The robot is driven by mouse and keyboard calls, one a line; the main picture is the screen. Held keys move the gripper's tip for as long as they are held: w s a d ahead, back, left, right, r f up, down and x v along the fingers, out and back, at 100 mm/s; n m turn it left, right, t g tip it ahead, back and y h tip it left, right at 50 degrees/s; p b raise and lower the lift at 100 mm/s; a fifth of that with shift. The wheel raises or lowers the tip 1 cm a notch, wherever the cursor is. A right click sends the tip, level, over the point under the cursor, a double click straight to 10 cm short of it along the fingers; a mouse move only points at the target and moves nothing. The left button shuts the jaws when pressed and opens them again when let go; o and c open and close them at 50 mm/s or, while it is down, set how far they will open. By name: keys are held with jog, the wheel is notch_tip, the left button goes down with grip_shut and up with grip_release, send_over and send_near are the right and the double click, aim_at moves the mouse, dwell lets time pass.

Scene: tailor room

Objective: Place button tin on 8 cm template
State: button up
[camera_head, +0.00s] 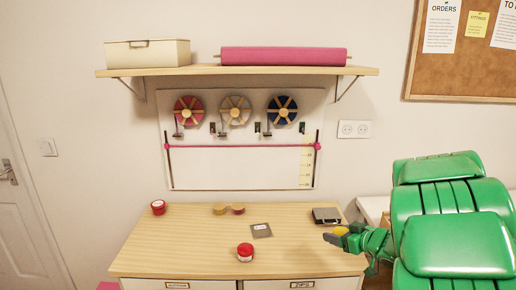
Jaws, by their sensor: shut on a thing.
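My green arm reaches in from the right, and my gripper (334,238) is at the right part of the wooden table top (200,245). It is shut on a small yellow thing (341,231), mostly hidden by the gripper; I cannot tell whether this is the button tin. A grey square plate with a white label (261,230) lies flat near the middle of the table, left of my gripper; it may be the 8 cm template, but the label is too small to read.
Another red tin (158,207) stands at the back left. A dark grey case (326,215) lies just behind my gripper. The front left of the table is clear. A shelf (230,71) hangs above.

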jog(key=w+a+f+m+t+h, duration=0.1)
jog(key=w+a+f+m+h, duration=0.2)
jog(key=w+a, duration=0.2)
jog(key=w+a+f+m+t+h, duration=0.1)
jog(key=w+a+f+m+h, duration=0.2)
jog(key=w+a, duration=0.3)
jog(key=shift+w+a+h, duration=0.15)
jog(key=shift+w+h, duration=0.45)
jog(key=shift+r, duration=0.1)
jog(key=s+d+r+n+y, duration=0.3)
jog(key=s+d+r+y, duration=0.15)
jog(key=d, duration=0.35)
jog(key=s+d+n+g+y, duration=0.2)
jog(key=s+d+n+y, duration=0.1)
jog(key=s, duration=1)
jog(key=shift+d+r+n+g, duration=0.3)
jog(key=shift+d+r+n, duration=0.2)
jog(key=shift+d, duration=0.15)
jog(key=shift+y, duration=0.25)
